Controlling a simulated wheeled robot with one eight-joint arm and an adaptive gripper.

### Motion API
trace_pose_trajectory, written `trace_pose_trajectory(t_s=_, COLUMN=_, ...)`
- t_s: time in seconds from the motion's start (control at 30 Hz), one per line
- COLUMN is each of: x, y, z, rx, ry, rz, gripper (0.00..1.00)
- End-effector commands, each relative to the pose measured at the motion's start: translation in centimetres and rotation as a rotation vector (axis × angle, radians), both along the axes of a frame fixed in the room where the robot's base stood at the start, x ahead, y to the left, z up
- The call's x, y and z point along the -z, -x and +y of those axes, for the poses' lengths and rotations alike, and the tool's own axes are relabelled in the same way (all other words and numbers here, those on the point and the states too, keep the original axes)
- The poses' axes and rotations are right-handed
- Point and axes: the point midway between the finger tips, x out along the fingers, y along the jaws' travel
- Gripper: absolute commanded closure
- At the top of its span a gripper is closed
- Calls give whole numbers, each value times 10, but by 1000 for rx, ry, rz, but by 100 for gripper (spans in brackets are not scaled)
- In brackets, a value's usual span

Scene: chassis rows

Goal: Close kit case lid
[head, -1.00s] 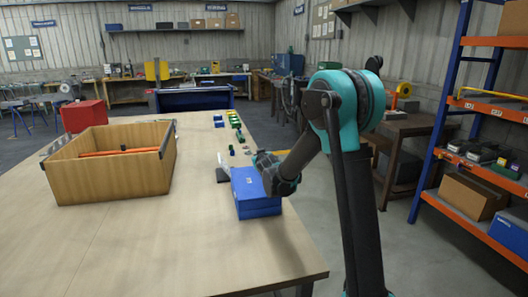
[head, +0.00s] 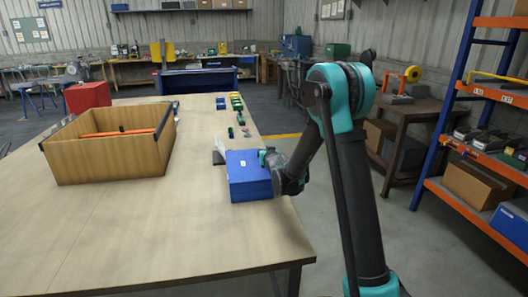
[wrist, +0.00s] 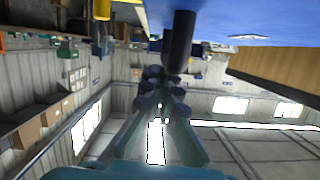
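The blue kit case (head: 248,182) sits near the right edge of the wooden table, with a small white label on its upper face. Its lid looks down or nearly down over the box; I cannot tell whether a gap is left. My gripper (head: 268,157) is at the case's right far corner, close to or touching it. In the wrist view a blue surface with a white mark (wrist: 225,12) fills the upper right, beyond the fingers (wrist: 163,75). The fingers lie close together there, but whether they are fully shut is unclear. A dark rod-like shape shows just beyond them.
A wooden crate (head: 105,160) with orange items stands on the table's left, with a red box (head: 88,96) behind it. Several small blue, green and yellow parts (head: 238,108) line the table's far right. Orange and blue shelving (head: 470,135) stands at right. The table front is clear.

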Motion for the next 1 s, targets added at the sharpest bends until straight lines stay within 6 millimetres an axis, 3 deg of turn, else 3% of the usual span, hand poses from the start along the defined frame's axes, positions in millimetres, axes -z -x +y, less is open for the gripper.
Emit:
trace_pose_trajectory(t_s=0.43, x=-2, y=0, z=-1, rx=1, ry=2, rz=5, gripper=100)
trace_pose_trajectory(t_s=0.7, x=-43, y=-2, z=-6, rx=3, ry=1, rz=1, gripper=100)
trace_pose_trajectory(t_s=1.0, x=-56, y=56, z=-24, rx=2, ry=1, rz=0, gripper=100)
